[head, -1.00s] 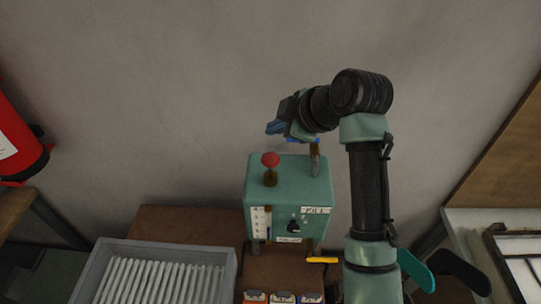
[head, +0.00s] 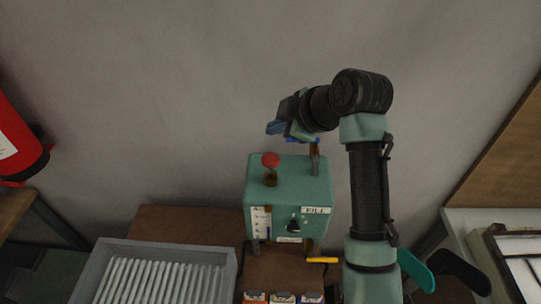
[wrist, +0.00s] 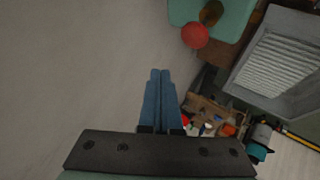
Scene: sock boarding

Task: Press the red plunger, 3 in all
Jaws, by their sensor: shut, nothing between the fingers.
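The red plunger (head: 270,159) stands up from the top of a green box-shaped machine (head: 287,185), on a short brown stem. In the wrist view the red plunger knob (wrist: 195,35) is at the upper right, at the edge of the machine's top (wrist: 235,20). My gripper (head: 273,128) is above and behind the machine's top in the head view, with blue fingers. It is apart from the plunger. In the wrist view my gripper (wrist: 160,75) has its two blue fingers together with nothing between them.
A grey tray with white ribs (head: 230,260) is at the lower left. A metal post (head: 315,158) rises from the machine's top right. A yellow bar (head: 322,260) sticks out low at the right. A red fire extinguisher (head: 15,140) hangs at far left.

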